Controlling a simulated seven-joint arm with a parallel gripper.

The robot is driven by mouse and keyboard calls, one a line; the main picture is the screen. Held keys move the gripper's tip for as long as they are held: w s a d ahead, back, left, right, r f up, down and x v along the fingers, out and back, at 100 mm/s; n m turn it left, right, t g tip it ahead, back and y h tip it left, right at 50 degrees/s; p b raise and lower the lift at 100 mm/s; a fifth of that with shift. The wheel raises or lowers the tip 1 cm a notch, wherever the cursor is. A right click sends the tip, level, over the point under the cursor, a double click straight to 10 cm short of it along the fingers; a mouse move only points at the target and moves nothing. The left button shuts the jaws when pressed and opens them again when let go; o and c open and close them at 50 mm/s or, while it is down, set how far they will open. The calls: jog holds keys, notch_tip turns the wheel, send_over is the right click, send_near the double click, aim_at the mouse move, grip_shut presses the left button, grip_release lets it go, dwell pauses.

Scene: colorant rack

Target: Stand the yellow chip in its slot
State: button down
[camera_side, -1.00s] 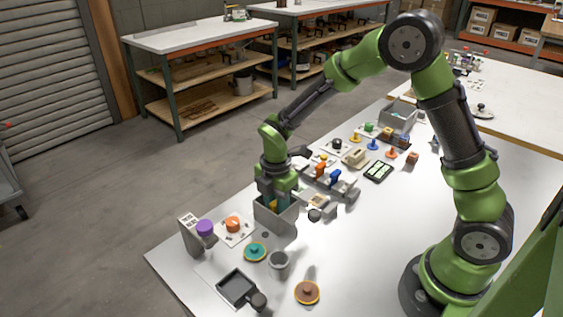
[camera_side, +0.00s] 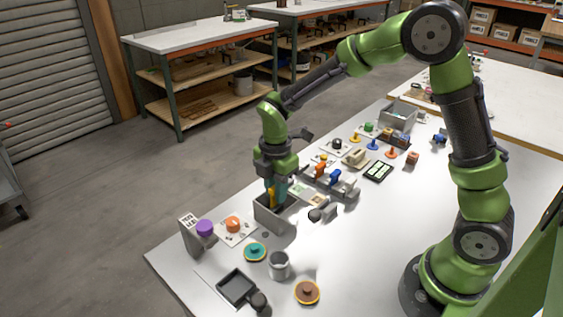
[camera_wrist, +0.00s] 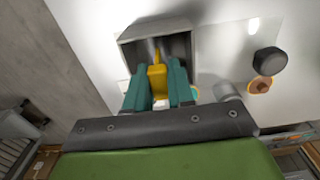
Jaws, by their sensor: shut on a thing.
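The yellow chip (camera_side: 271,198) is upright between my gripper's teal fingers, over the open grey box (camera_side: 281,223). In the wrist view the yellow chip (camera_wrist: 157,82) shows as a broad yellow part with a narrow part reaching away into the view. My gripper (camera_wrist: 158,92) is shut on it from both sides. The grey box (camera_wrist: 136,55) lies beyond the fingertips, its interior partly hidden by the fingers and chip. I cannot tell which opening is the chip's slot.
An upright grey block with a purple knob (camera_side: 204,228) and an orange knob (camera_side: 233,224) stand left of the box. A teal disc (camera_side: 255,252), a grey cup (camera_side: 279,266) and a black tray (camera_side: 236,288) are in front. Blue-handled fittings (camera_side: 335,176) crowd the right.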

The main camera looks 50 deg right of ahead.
jog(key=r, duration=0.4)
jog(key=shift+d+r, duration=0.2)
jog(key=shift+r, duration=0.05)
jog(key=w+d, duration=0.3)
jog(key=d, duration=0.6)
jog(key=w+d, duration=0.3)
jog(key=d, duration=0.7)
jog(key=shift+f, duration=0.4)
jog(key=shift+d+f, duration=0.1)
jog(key=shift+f, duration=2.65)
jog(key=shift+f, duration=0.45)
jog(key=shift+f, duration=0.35)
